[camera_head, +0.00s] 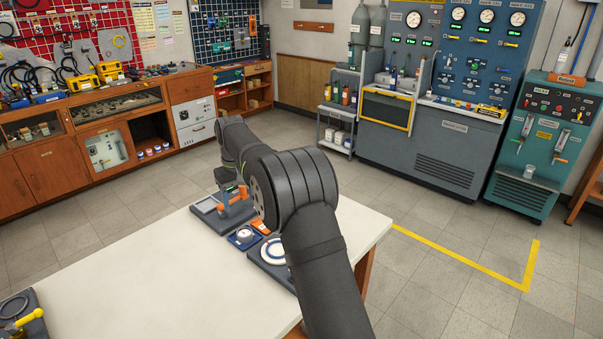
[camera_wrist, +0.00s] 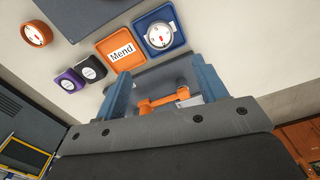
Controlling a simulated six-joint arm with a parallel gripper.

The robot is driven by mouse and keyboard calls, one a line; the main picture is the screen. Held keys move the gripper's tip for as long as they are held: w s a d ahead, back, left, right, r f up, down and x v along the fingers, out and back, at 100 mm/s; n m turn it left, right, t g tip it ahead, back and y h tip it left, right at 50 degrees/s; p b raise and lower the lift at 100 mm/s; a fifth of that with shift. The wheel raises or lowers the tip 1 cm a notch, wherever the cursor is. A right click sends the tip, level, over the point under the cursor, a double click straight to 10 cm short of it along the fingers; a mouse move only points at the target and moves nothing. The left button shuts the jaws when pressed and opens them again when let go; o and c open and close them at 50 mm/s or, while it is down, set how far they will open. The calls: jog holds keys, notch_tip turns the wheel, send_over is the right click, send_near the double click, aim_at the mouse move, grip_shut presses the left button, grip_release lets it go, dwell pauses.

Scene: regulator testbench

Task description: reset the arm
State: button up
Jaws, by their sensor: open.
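My gripper (camera_wrist: 162,70) is open in the wrist view, with its two blue-grey fingers spread and nothing held between them. Past the fingers is a grey fixture with an orange handle (camera_wrist: 160,101), partly hidden by the gripper. In the head view my dark arm reaches over the white table (camera_head: 150,265), and this orange-handled fixture (camera_head: 238,198) shows to the left of it. My gripper's fingers cannot be made out clearly there.
In the wrist view a blue tray with a white gauge (camera_wrist: 160,35), an orange tray marked "Mend" (camera_wrist: 121,52) and a loose orange gauge (camera_wrist: 37,34) lie near the fixture. A yellow-handled device (camera_head: 20,318) sits at the table's left. The table's middle is clear.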

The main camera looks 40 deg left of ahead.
aim_at(245, 232)
notch_tip(245, 232, down, 12)
notch_tip(245, 232, up, 2)
jog(key=shift+r, duration=0.95)
